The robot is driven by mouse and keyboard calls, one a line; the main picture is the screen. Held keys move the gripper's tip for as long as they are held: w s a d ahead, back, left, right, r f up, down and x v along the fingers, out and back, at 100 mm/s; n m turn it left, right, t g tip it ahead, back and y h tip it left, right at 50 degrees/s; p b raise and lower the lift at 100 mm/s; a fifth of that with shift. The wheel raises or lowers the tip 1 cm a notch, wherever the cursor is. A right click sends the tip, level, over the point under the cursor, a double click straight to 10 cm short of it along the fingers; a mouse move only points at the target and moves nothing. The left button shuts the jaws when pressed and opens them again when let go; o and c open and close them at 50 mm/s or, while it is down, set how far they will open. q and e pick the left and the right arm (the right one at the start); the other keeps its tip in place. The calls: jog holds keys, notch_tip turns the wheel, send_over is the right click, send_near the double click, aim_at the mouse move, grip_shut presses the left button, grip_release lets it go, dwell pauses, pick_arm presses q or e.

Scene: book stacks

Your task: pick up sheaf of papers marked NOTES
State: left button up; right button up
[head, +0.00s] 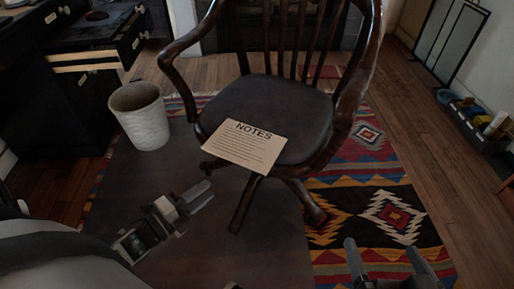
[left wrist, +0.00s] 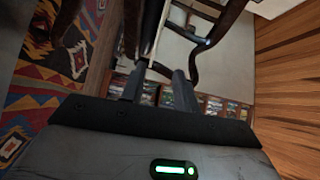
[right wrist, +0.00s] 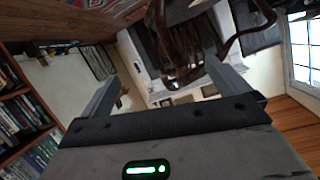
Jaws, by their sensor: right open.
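The sheaf of papers marked NOTES (head: 245,146) is a cream sheet with dark lines of print. It lies on the dark seat of the wooden chair (head: 270,100) and its near edge reaches over the seat's front edge. My left gripper (head: 203,196) is below and to the left of the papers, apart from them, empty and partly open. Its fingers (left wrist: 158,80) show a narrow gap in the left wrist view. My right gripper (head: 383,248) is low at the right, wide open and empty, well away from the papers.
The chair's curved armrests and slatted back stand around the seat's sides and rear. A pale wastebasket (head: 142,116) stands left of the chair. A dark desk with an open drawer (head: 88,60) is at the far left. A patterned rug (head: 390,216) covers the floor at the right.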

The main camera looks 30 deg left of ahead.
pick_arm(q)
jog(key=f, duration=0.1)
jog(key=b, duration=0.2)
send_near(249, 159)
jog(key=x, duration=0.5)
jog(key=w, duration=0.1)
jog(key=w+b, duration=0.1)
jog(key=w+d, duration=0.1)
jog(key=shift+w+f+m+b, duration=0.25)
jog(key=shift+w+m+b, duration=0.05)
jog(key=shift+m+b, duration=0.1)
jog(key=shift+w+d+r, duration=0.1)
jog(key=shift+w+d, duration=0.05)
jog(key=shift+w, duration=0.45)
pick_arm(e)
jog(key=shift+w+a+r+m+t+y, duration=0.5)
jog(key=shift+w+a+m+y, duration=0.1)
jog(key=shift+a+y, duration=0.1)
pick_arm(q)
grip_shut()
